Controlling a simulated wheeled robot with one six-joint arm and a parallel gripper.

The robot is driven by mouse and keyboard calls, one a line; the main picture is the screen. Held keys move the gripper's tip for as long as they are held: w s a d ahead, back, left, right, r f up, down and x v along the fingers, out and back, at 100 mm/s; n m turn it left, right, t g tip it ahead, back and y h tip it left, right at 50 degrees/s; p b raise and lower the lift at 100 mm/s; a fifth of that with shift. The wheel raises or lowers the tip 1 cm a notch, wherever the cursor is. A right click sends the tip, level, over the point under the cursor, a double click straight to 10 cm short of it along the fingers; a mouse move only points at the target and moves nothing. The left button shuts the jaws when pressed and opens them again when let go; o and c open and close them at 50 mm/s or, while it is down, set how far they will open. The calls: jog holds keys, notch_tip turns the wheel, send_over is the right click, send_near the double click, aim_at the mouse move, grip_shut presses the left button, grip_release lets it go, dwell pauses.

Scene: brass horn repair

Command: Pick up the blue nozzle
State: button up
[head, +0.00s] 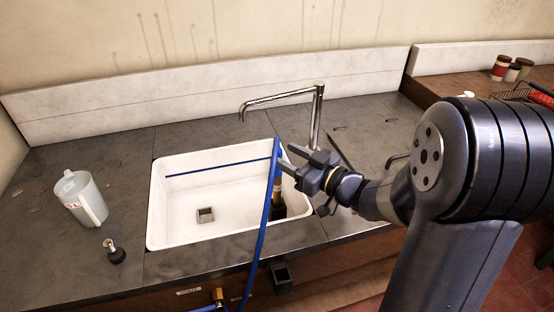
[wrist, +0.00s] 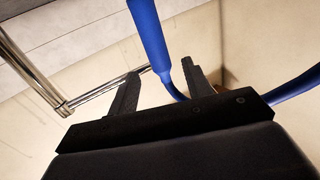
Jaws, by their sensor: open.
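A blue tube-like piece, likely the blue nozzle, shows in the wrist view (wrist: 148,30), coming down from the top edge towards the gap between my fingertips. In the head view, blue tubing (head: 266,205) rises over the sink's front rim to a high point just left of my fingers. A brass-coloured piece (head: 277,190) shows beside it inside the sink. My gripper (head: 286,158) is open over the sink's right part, its fingertips close to the blue tubing. In the wrist view its fingers (wrist: 160,72) stand apart. I cannot tell whether they touch the blue piece.
The white sink (head: 165,215) is set in a dark worktop. A chrome tap (head: 317,115) stands behind my gripper. A clear jug (head: 80,200) and a small black-based object (head: 114,253) are left of the sink. Jars (head: 501,68) stand at the far right.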

aim_at(281, 153)
jog(key=shift+p+x, duration=0.3)
jog(key=shift+x, duration=1.7)
jog(key=shift+s, duration=0.15)
jog(key=shift+c, duration=0.5)
grip_shut()
